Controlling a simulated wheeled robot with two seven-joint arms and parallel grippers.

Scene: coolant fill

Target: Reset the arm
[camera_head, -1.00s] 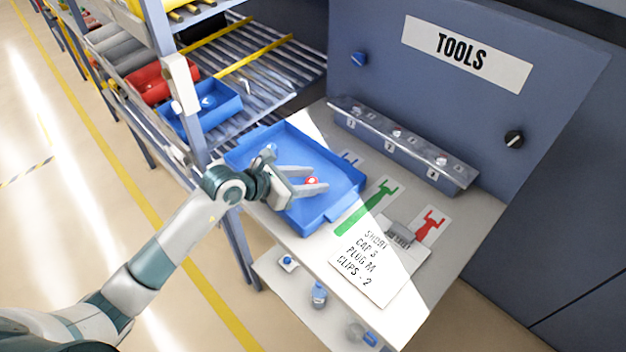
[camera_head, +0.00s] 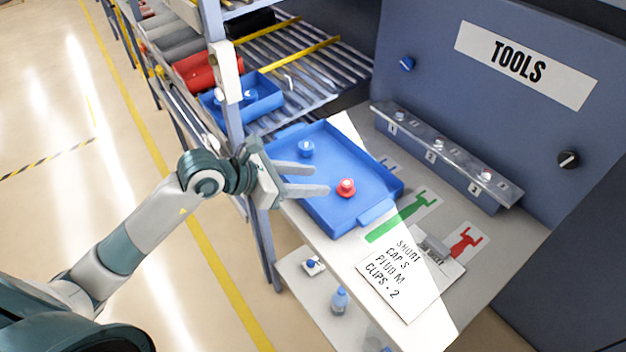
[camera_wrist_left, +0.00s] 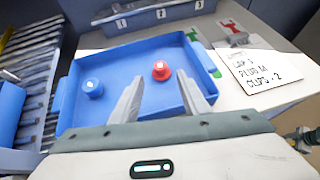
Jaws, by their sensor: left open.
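My left gripper (camera_head: 308,180) is open and empty at the near left edge of the blue tray (camera_head: 335,212). In the left wrist view its two fingers (camera_wrist_left: 158,95) stand apart over the near part of the tray (camera_wrist_left: 70,88). A red cap (camera_head: 346,187) sits in the tray beyond the fingertips, and it also shows in the left wrist view (camera_wrist_left: 161,70). A blue cap (camera_head: 306,148) sits in the tray farther back, and it shows left of the fingers in the left wrist view (camera_wrist_left: 93,87). My right gripper is not in view.
A roller rack (camera_head: 310,75) with a smaller blue bin (camera_head: 262,101) stands behind left. A numbered metal holder (camera_head: 445,150) stands at the tools panel (camera_head: 480,110). A lettered card (camera_head: 405,280) lies right of the tray. A small bottle (camera_head: 340,299) stands on the lower shelf.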

